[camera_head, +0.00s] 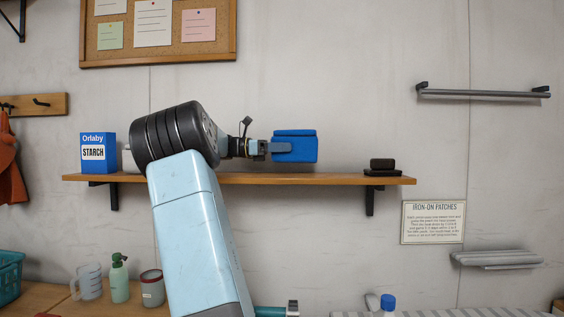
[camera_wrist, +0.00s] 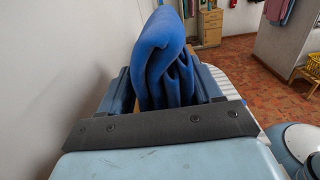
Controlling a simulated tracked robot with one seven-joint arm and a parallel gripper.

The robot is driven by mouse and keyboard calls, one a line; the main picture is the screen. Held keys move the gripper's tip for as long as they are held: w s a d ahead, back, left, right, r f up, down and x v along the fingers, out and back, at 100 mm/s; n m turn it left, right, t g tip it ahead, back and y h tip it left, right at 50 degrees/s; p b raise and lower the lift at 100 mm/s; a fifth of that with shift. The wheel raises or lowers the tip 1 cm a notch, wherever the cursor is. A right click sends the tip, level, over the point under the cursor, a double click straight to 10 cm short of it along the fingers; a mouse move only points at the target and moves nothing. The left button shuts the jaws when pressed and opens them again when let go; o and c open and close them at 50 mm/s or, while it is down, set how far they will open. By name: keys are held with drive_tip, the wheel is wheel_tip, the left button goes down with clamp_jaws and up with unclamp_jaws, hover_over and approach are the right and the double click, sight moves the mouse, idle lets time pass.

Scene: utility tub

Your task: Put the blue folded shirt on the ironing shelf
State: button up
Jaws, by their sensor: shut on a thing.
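The blue folded shirt (camera_head: 295,146) is held by my gripper (camera_head: 278,148) in the head view, in front of or over the wooden wall shelf (camera_head: 340,179). I cannot tell whether the shirt touches the shelf; a small gap seems to show under it. In the wrist view, the shirt (camera_wrist: 165,65) bulges up between the two fingers of my gripper (camera_wrist: 165,90). My arm hides part of the left half of the shelf.
A blue starch box (camera_head: 98,153) stands at the shelf's left end and a dark block on a flat base (camera_head: 381,167) near its right end. The shelf between shirt and block is clear. A rail (camera_head: 484,93) is on the wall at right. A green bottle (camera_head: 119,278) stands below left.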

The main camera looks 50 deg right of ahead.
sight(283, 160)
drive_tip(key=shift+w+d+f, duration=0.15)
drive_tip(key=shift+d+f, duration=0.1)
drive_tip(key=shift+f, duration=0.15)
drive_tip(key=shift+w+d+f, duration=0.1)
drive_tip(key=shift+d+f, duration=0.05)
drive_tip(key=shift+f, duration=1.55)
drive_tip(key=o, duration=1.2)
drive_tip(key=v, duration=1.2)
